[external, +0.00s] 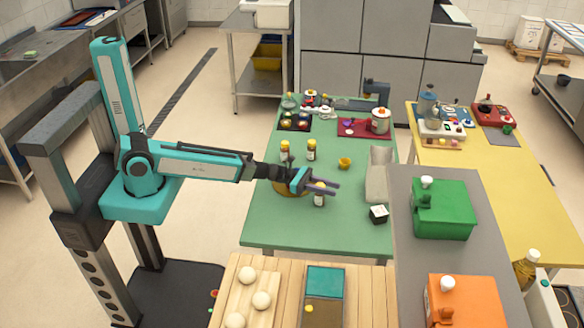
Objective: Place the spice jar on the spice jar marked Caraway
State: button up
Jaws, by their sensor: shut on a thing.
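My gripper (326,186) is over the near half of the green table (350,229). It is shut on a small spice jar (319,199) with a pale body and a yellowish top. The jar is upright between the fingers; I cannot tell if it touches the table. An orange-yellow bowl (284,188) is partly hidden behind my gripper.
A small yellow cup (344,163) stands right of the jars. A red mat (353,131) with a pot (380,121) lies at the back.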

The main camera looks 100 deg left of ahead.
jog(key=shift+f, duration=0.1)
jog(key=o, duration=1.2)
jog(key=shift+p, duration=0.45)
jog(key=shift+s+f+b, duration=0.1)
jog(key=shift+s+b, duration=0.2)
jog(key=shift+b+v, duration=0.95)
jog(key=shift+v, duration=0.65)
jog(key=shift+p+v, duration=0.35)
jog(key=shift+v, duration=0.4)
jog(key=p+v, duration=0.2)
jog(key=p, duration=0.6)
send_near(317, 184)
jog(key=shift+w+d+f, duration=0.15)
jog(key=shift+w+f, duration=0.1)
jog(key=shift+w, duration=0.5)
